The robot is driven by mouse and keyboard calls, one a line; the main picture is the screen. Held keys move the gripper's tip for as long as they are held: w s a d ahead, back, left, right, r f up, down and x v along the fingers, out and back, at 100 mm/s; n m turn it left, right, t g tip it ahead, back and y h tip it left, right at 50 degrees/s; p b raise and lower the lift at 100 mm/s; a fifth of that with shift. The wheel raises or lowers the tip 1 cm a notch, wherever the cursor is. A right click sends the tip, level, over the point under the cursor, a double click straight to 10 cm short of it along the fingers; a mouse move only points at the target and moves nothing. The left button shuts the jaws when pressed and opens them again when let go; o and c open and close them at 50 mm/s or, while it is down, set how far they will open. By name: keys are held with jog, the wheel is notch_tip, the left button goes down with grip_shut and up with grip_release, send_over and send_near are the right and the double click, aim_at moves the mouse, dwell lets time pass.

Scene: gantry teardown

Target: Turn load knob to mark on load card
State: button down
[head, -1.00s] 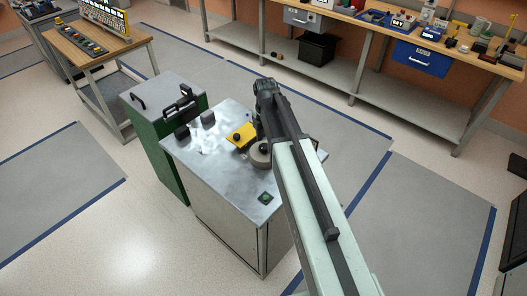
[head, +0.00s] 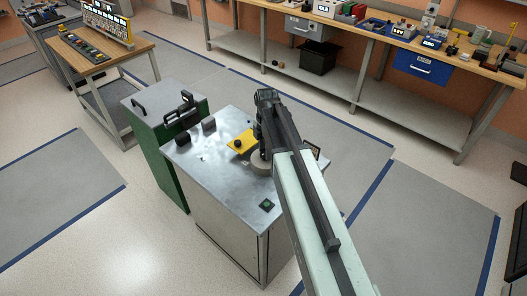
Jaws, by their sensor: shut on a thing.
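A grey metal cabinet (head: 215,165) stands in the middle of the head view. On its top is a round grey knob (head: 261,166), which I take to be the load knob. My gripper (head: 262,150) points down at this knob and is shut on it; its fingertips are mostly hidden by my arm. A dark-framed card (head: 313,149) shows at the cabinet's right edge, partly behind my arm; it may be the load card, but its marks are too small to read.
A yellow plate (head: 243,140) with a black knob (head: 238,144) lies just left of my gripper. Two dark blocks and a green button (head: 267,205) are on the cabinet top. A green-sided case (head: 160,160) with handles adjoins it. A long workbench (head: 400,45) stands behind.

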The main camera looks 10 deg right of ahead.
jog(key=m, duration=0.4)
jog(key=shift+s+d, duration=0.1)
jog(key=shift+d, duration=0.2)
jog(key=m, duration=0.4)
jog(key=shift+s+m, duration=0.1)
jog(key=shift+m, duration=0.2)
jog(key=m, duration=0.4)
jog(key=shift+s+m, duration=0.1)
jog(key=shift+m, duration=0.2)
jog(key=m, duration=0.4)
jog(key=shift+a, duration=0.15)
jog(key=m, duration=0.5)
jog(key=shift+a, duration=0.1)
jog(key=m, duration=0.4)
jog(key=shift+a+m, duration=0.1)
jog(key=shift+m, duration=0.2)
jog(key=m, duration=0.4)
jog(key=shift+a, duration=0.1)
jog(key=shift+m, duration=2.1)
